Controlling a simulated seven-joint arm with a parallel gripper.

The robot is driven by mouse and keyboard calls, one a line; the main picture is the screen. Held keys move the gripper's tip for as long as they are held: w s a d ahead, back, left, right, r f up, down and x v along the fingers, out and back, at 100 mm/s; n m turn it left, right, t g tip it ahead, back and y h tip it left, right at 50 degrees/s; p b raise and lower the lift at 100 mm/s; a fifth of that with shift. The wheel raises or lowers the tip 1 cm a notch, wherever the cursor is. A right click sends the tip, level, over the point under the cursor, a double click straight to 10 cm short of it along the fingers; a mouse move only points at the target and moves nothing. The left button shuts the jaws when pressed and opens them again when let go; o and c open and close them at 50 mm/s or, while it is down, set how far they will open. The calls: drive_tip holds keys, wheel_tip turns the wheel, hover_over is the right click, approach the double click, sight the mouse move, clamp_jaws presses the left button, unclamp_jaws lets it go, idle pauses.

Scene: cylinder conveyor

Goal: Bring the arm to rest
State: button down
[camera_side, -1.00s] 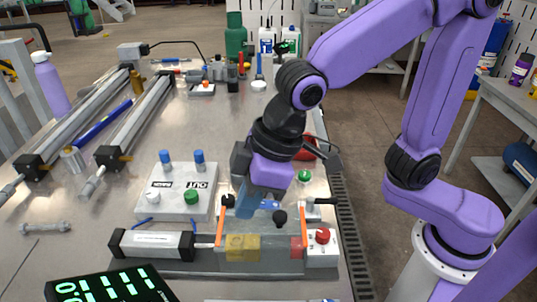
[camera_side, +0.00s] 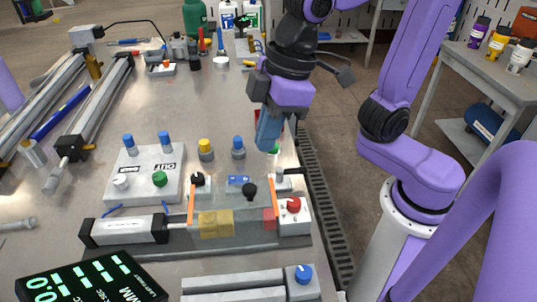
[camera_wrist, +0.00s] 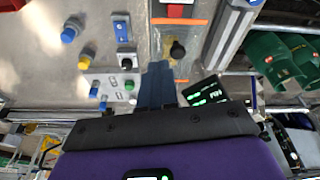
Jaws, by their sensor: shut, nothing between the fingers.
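My gripper (camera_side: 268,146) hangs above the right side of the metal bench, behind the clear-walled station, with its blue fingers pointing down. The fingers are together with nothing between them. In the wrist view the blue fingers (camera_wrist: 158,84) also lie side by side. My purple and black arm (camera_side: 290,60) rises from the gripper and bends to its base at the right. The fingertips appear clear of the bench, but the exact height cannot be told.
A clear station (camera_side: 245,228) with a yellow block (camera_side: 215,224) and red block stands at front. A white button box (camera_side: 145,175) is left of it. Yellow (camera_side: 206,149) and blue (camera_side: 238,147) knobbed pieces stand nearby. A display (camera_side: 90,280) lies front left.

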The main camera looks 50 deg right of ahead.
drive_tip(key=s+d+f+h, duration=0.1)
drive_tip(key=s+d+f, duration=0.3)
drive_tip(key=d, duration=0.3)
drive_tip(key=s+d+f+n+g+h, duration=0.1)
drive_tip(key=s+d+f, duration=0.3)
drive_tip(key=d, duration=0.3)
drive_tip(key=shift+s+d+f+g, duration=0.2)
drive_tip(key=shift+d+f+g, duration=0.15)
drive_tip(key=shift+f, duration=0.15)
